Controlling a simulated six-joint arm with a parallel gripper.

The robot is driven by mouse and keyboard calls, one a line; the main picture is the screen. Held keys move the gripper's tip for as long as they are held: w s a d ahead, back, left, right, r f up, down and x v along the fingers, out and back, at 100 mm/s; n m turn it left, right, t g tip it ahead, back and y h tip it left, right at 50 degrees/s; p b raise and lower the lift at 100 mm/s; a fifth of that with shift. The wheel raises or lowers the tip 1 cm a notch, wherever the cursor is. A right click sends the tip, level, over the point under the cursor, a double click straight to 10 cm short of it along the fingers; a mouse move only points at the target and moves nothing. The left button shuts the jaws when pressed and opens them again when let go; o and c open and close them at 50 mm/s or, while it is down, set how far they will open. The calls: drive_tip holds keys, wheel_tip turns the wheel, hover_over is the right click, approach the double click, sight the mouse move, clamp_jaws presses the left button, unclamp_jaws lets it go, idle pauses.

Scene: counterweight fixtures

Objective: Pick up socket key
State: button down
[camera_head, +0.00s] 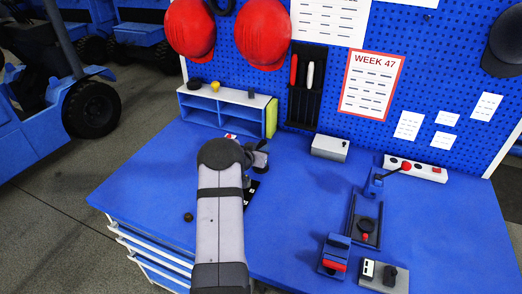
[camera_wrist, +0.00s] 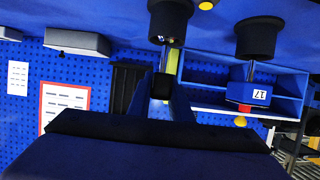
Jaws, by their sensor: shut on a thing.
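In the head view my gripper (camera_head: 256,157) is over the back left of the blue bench, in front of the small shelf and largely hidden by my arm. In the wrist view, which is upside down, my gripper (camera_wrist: 164,86) is shut on a slim metal shaft with a black cylindrical end (camera_wrist: 170,18); I take this to be the socket key. Beside it is a similar black cylinder (camera_wrist: 258,38) on a shaft, with a blue block (camera_wrist: 248,93) marked 17. I cannot tell whether that one is joined to my grip or stands apart.
A blue shelf (camera_head: 226,106) stands at the back left. A grey box (camera_head: 330,149), a white switch strip (camera_head: 426,171), a black-framed fixture (camera_head: 364,218) and a blue clamp-like block (camera_head: 334,256) stand to the right. A small dark ball (camera_head: 188,217) lies at left. The bench's centre is clear.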

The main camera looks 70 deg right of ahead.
wheel_tip(320, 180, up, 10)
drive_tip(key=shift+f, duration=0.2)
idle(0.6)
drive_tip(key=w+a+f+n+t+p, duration=0.1)
drive_tip(key=w+a+p, duration=0.2)
drive_tip(key=w+a, duration=0.5)
drive_tip(key=w+a+n+t+p, duration=0.15)
drive_tip(key=w+a, duration=0.25)
drive_tip(key=w, duration=0.7)
drive_tip(key=w+a+f+n+t+p, duration=0.1)
drive_tip(key=w+a+p, duration=0.2)
drive_tip(key=w+a, duration=0.5)
drive_tip(key=s+r+m+g+y, duration=0.1)
drive_tip(key=s+r+m+g, duration=0.1)
drive_tip(key=s+m+g, duration=0.3)
drive_tip(key=s+a+r+m+g+y, duration=0.1)
drive_tip(key=s+r+m+g, duration=0.1)
drive_tip(key=s+m+g, duration=0.4)
drive_tip(key=s+g, duration=0.1)
drive_tip(key=s, duration=0.4)
drive_tip(key=shift+a+y, duration=0.25)
drive_tip(key=shift+y, duration=0.05)
